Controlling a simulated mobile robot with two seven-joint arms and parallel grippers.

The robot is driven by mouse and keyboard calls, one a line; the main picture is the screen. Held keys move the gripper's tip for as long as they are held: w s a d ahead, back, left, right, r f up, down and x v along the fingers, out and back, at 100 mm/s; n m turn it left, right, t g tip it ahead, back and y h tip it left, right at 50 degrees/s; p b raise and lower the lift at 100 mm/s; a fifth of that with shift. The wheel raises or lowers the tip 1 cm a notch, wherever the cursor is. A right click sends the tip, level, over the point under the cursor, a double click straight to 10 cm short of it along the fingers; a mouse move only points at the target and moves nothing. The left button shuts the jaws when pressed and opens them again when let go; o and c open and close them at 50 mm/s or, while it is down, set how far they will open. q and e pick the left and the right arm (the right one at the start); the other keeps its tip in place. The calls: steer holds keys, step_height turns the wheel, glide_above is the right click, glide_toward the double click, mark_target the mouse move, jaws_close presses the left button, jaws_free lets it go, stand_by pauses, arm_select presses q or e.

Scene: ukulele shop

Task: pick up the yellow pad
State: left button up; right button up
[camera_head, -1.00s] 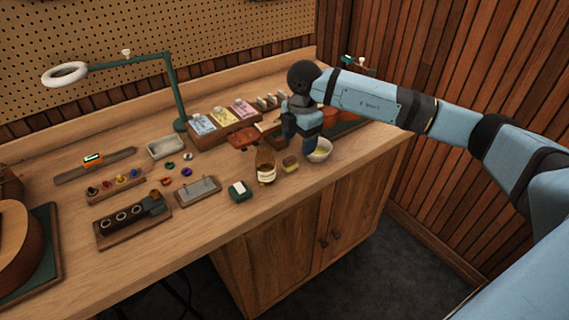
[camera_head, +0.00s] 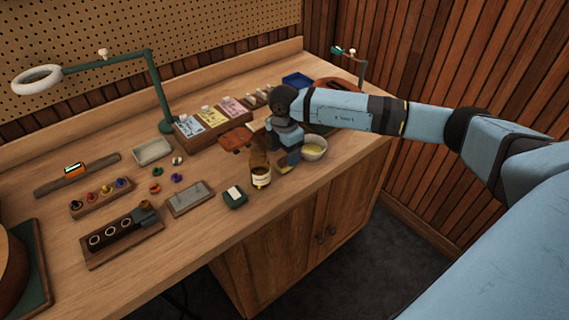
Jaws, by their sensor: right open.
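The small yellow pad (camera_head: 284,170) sits on the workbench between the brown bottle and the pale bowl, near the bench's front edge. Its upper part is largely hidden by my right gripper. My right gripper (camera_head: 286,162) points down right over the pad, its fingers low and close to it. The gripper is open; whether the fingers touch the pad I cannot tell. My left gripper is not in view.
The brown bottle (camera_head: 260,172) stands close on the left of the gripper, and the bowl (camera_head: 313,148) with yellowish contents close on the right. A dark green box (camera_head: 235,198) and a grey plate (camera_head: 190,198) lie further left. A green lamp (camera_head: 160,95) rises behind.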

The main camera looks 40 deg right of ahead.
mark_target(283, 159)
step_height(283, 159, down, 5)
steer(key=shift+w+p, duration=0.1)
steer(key=shift+p, duration=0.3)
steer(key=c, duration=1)
steer(key=shift+r, duration=0.1)
step_height(283, 159, up, 20)
steer(key=b, duration=0.1)
steer(key=shift+b, duration=0.4)
steer(key=shift+o, duration=0.6)
steer(key=shift+c, duration=0.3)
